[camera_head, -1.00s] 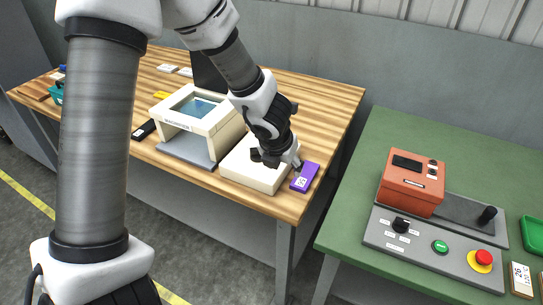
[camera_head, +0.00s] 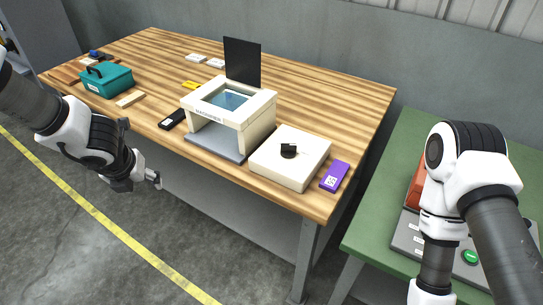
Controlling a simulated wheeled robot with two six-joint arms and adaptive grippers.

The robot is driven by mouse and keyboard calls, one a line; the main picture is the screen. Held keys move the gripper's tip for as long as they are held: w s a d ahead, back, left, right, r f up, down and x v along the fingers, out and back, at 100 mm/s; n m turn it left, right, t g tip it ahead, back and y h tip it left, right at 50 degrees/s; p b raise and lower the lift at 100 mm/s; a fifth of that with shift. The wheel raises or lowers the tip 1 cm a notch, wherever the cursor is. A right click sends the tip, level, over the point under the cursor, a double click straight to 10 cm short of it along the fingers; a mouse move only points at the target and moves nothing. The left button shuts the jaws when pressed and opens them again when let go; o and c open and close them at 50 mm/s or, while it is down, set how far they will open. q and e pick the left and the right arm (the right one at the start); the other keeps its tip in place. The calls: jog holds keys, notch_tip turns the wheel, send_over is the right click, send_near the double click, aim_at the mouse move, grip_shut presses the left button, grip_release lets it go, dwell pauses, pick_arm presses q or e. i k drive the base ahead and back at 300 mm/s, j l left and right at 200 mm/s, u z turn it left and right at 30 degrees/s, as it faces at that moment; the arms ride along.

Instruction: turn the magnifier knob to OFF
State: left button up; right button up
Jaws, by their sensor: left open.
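The magnifier (camera_head: 208,114) is a cream frame with a bluish window on top and a dark upright panel behind it. It stands on the wooden table. The black knob (camera_head: 288,151) sits on top of a white box (camera_head: 293,170) just right of the magnifier. Its markings are too small to read. My left gripper (camera_head: 152,178) is open and empty, off the table's front edge at the left, well away from the knob. My right arm comes in at the lower right over the green table; its gripper is out of view.
A purple block (camera_head: 335,176) lies right of the white box, and a black item (camera_head: 172,120) left of the magnifier. A teal toolbox (camera_head: 108,81) stands at the far left. On the green table (camera_head: 398,140), my right arm partly covers an orange device (camera_head: 416,185) and a grey panel.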

aim_at(287, 150)
jog(key=i+l+z, duration=0.15)
jog(key=z, duration=0.25)
jog(key=i+l+z, duration=0.2)
jog(key=z, duration=0.15)
